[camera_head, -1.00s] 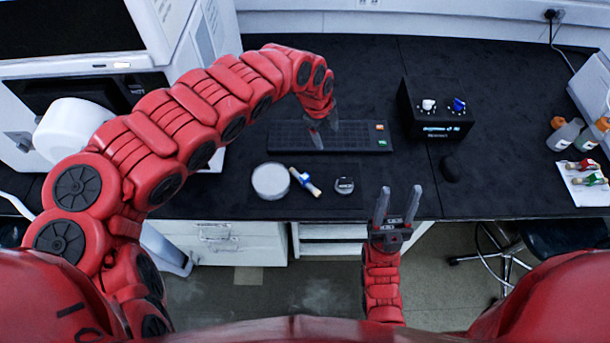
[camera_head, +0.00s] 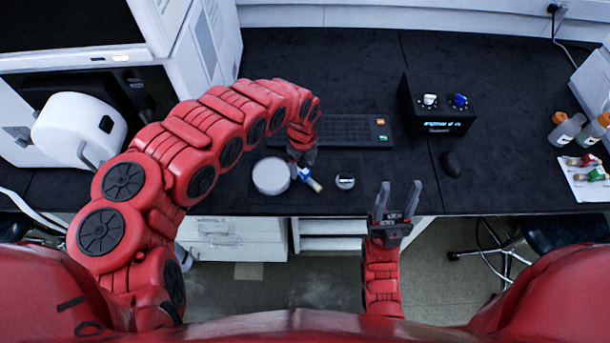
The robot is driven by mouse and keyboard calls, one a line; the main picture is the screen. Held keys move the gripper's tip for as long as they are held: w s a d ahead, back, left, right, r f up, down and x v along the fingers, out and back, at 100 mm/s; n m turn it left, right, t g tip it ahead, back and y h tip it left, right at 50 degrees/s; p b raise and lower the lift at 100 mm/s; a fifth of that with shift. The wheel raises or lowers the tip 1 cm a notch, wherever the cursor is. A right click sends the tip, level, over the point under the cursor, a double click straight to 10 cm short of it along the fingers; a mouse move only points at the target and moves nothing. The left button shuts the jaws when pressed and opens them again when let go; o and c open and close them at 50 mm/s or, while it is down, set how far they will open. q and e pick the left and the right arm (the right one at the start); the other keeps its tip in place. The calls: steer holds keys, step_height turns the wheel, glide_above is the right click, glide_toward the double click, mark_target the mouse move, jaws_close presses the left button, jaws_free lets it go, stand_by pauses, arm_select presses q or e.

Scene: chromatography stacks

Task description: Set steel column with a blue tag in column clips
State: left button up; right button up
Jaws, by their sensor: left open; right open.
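The column with the blue tag (camera_head: 313,184) lies on the black bench, a small pale cylinder with a blue band, partly hidden by my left gripper. My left gripper (camera_head: 302,168) is open and points down at the far end of this column; I cannot tell whether its fingers touch it. My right gripper (camera_head: 398,197) is open and empty, pointing up in front of the bench edge, to the right of the column. I cannot make out the column clips.
A round grey-white dish (camera_head: 271,176) is just left of the column, and a small round item (camera_head: 344,181) is to its right. Red- and green-tagged columns lie on a white sheet (camera_head: 590,191) at right.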

mark_target(306, 172)
arm_select(q)
steer(key=f, duration=0.1)
steer(key=d+f+p, duration=0.1)
steer(key=f, duration=0.1)
steer(key=shift+w+f, duration=0.1)
steer(key=shift+f, duration=0.1)
steer(key=shift+w+a+f, duration=0.1)
steer(key=shift+a+f, duration=0.05)
steer(key=shift+f, duration=0.65)
steer(key=shift+c, duration=0.3)
jaws_close()
